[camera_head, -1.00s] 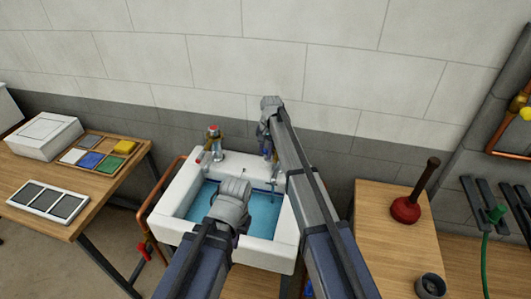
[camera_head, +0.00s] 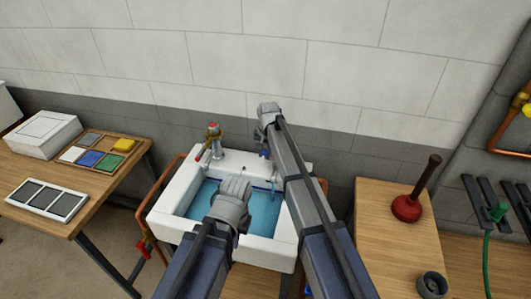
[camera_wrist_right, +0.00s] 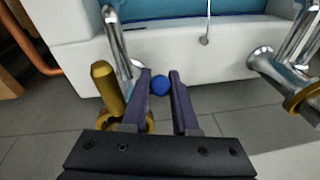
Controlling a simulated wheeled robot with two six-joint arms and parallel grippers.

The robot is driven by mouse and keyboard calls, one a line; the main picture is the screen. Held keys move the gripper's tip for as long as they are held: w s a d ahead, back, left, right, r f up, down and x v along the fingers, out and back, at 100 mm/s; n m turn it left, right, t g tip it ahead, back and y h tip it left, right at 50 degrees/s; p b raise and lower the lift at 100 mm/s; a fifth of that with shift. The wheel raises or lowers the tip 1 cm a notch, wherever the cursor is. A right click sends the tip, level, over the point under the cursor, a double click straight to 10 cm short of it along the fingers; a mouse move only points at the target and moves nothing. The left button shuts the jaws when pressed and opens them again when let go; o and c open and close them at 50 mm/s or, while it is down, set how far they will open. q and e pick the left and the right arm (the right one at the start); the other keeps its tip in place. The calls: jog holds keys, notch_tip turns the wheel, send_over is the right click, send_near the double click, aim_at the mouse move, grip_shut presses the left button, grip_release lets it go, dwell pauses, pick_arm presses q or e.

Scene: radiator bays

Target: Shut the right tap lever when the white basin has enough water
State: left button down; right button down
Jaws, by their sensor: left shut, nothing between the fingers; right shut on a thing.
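The white basin (camera_head: 172,222) holds blue water (camera_head: 263,213) and stands against the wall. The left tap (camera_head: 214,140), with a red top, stands at its back left. My right gripper (camera_head: 264,140) reaches to the back right of the basin, and my arm hides most of the right tap there. In the right wrist view its fingers (camera_wrist_right: 161,88) are shut around the right tap lever, whose blue knob (camera_wrist_right: 160,85) shows between them. My left gripper (camera_head: 235,200) is over the basin, shut and empty; its fingertips are mostly hidden.
A wooden table (camera_head: 60,190) with a white box (camera_head: 45,135) and a tray of coloured blocks (camera_head: 95,155) is on the left. A wooden bench (camera_head: 385,250) with a red plunger (camera_head: 407,207) is close on the right. A copper pipe (camera_head: 147,215) runs beside the basin.

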jog(key=shift+s+a+f+t+h+b, duration=0.15)
jog(key=shift+s+f+t+h+b, duration=0.4)
jog(key=shift+t+b, duration=0.85)
jog(key=shift+s+a+f+t+h+b, duration=0.1)
jog(key=shift+s+f+t+b, duration=0.2)
jog(key=shift+f+t+b, duration=1.05)
jog(key=shift+s+a+f+t+h+b, duration=0.2)
jog(key=shift+s+t+h+b, duration=0.25)
jog(key=shift+b, duration=1.7)
jog(key=c, duration=1)
grip_release()
jog(key=shift+r, duration=0.1)
jog(key=p+v, duration=0.5)
jog(key=v, duration=0.2)
jog(key=shift+s+r, duration=0.15)
jog(key=shift+s, duration=0.15)
